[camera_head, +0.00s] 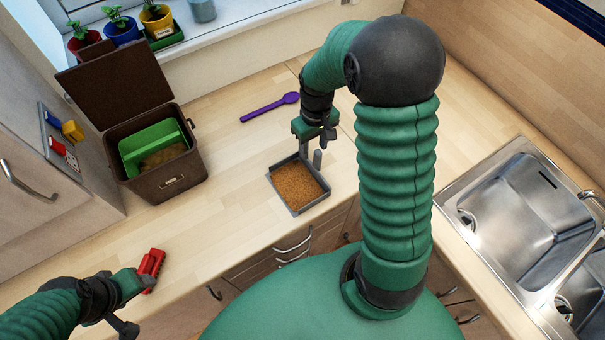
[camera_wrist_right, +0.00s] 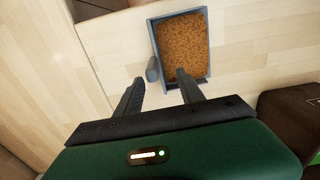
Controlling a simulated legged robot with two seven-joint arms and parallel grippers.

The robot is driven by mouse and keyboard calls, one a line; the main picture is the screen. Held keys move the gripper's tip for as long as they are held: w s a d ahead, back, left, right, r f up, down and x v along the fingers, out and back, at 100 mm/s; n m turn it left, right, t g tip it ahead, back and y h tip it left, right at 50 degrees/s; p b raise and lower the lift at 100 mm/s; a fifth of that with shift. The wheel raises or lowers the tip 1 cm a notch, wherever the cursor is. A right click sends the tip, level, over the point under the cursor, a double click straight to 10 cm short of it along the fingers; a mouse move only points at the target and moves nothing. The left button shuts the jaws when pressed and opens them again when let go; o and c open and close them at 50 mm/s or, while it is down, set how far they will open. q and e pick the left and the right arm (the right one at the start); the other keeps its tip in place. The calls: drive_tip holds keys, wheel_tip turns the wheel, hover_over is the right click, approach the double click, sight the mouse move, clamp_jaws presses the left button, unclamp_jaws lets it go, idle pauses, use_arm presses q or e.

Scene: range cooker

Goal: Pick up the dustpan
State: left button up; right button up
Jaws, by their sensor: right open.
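The dustpan (camera_head: 324,190) is a grey, square-edged tray on the wooden counter, filled with brown granules (camera_head: 297,184). A short grey upright piece, apparently its handle, stands at its back right side. My right gripper (camera_head: 316,150) is open just above the dustpan's back edge. In the right wrist view, the dustpan (camera_wrist_right: 154,40) lies beyond the open fingers (camera_wrist_right: 158,85). Its grey handle piece (camera_wrist_right: 152,70) shows between the fingertips, and one finger overlaps the tray's near edge. Contact cannot be told. My left gripper (camera_head: 136,302) has its fingers apart beside a red object.
The red object (camera_head: 152,268) lies at the counter's front left. A brown box (camera_head: 150,185) with a raised lid and green insert stands at the left. A purple spoon (camera_head: 270,108) lies behind the dustpan. A sink (camera_head: 515,205) is at the right. Potted plants stand on the sill.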

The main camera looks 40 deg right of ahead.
sight(317, 163)
drive_tip(key=f, duration=0.2)
drive_tip(key=d+f+p, duration=0.1)
drive_tip(key=f, duration=0.5)
drive_tip(key=shift+s+d, duration=0.25)
drive_tip(key=shift+d, duration=0.15)
drive_tip(key=shift+a+f, duration=0.1)
drive_tip(key=shift+f, duration=0.15)
drive_tip(key=shift+a+r, duration=0.1)
drive_tip(key=shift+a, duration=0.2)
drive_tip(key=shift+c, duration=0.2)
drive_tip(key=shift+a, duration=0.1)
drive_tip(key=shift+c, duration=1.1)
drive_tip(key=shift+r, duration=0.1)
drive_tip(key=c, duration=0.5)
drive_tip(key=shift+c, duration=1.1)
use_arm(q)
drive_tip(key=shift+d+r, duration=0.55)
drive_tip(key=shift+r, duration=0.3)
use_arm(e)
drive_tip(key=shift+d, duration=0.2)
clamp_jaws()
use_arm(q)
drive_tip(key=shift+s, duration=0.1)
use_arm(e)
drive_tip(key=shift+s+a, duration=0.1)
